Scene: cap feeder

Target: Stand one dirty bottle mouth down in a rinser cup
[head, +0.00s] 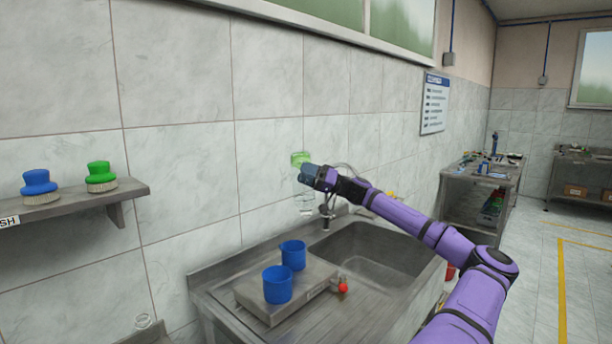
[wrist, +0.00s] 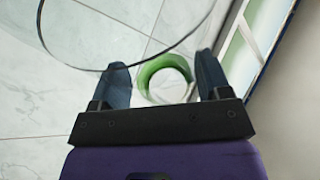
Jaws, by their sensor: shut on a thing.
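My gripper (head: 306,174) is shut on a clear bottle (head: 304,204) with green at its upper end. It holds the bottle roughly upright in the air by the wall, above and beyond the sink unit. In the wrist view a green ring (wrist: 150,72) shows between the fingers of my gripper (wrist: 163,76), with a large clear curved edge in front. I cannot tell which end is the mouth. Two blue rinser cups, a rear one (head: 293,254) and a front one (head: 277,285), stand on a grey block, lower than the bottle. Both look open upward; their insides are mostly hidden.
The grey block (head: 258,301) has a red knob (head: 343,288) and sits on the drainboard left of the sink basin (head: 375,250). A tap (head: 325,212) rises behind the basin. A shelf (head: 75,208) holds blue and green brushes.

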